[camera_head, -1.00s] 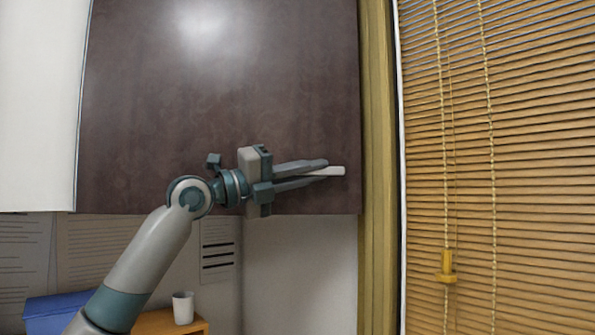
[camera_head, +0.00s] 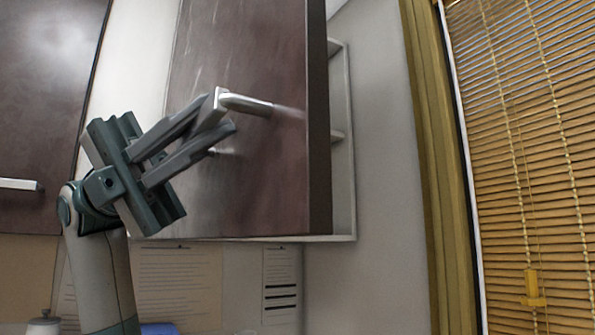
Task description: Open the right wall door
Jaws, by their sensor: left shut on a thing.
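The dark brown right wall door (camera_head: 265,190) stands partly open, its right edge away from the white cabinet frame (camera_head: 345,185). Its silver bar handle (camera_head: 250,104) is on the front face. My left gripper (camera_head: 221,113) comes in from the left and is shut on the left end of the handle, its two fingers on either side of it. A narrow strip of the cabinet's inside with shelf edges shows to the right of the door; the rest is hidden behind it. My right gripper is not in view.
A second brown wall door (camera_head: 40,120) with a silver handle (camera_head: 20,185) is at the left, closed as far as I can see. Yellow curtain (camera_head: 430,150) and wooden blinds (camera_head: 530,170) are at the right. Papers (camera_head: 180,280) hang on the wall below.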

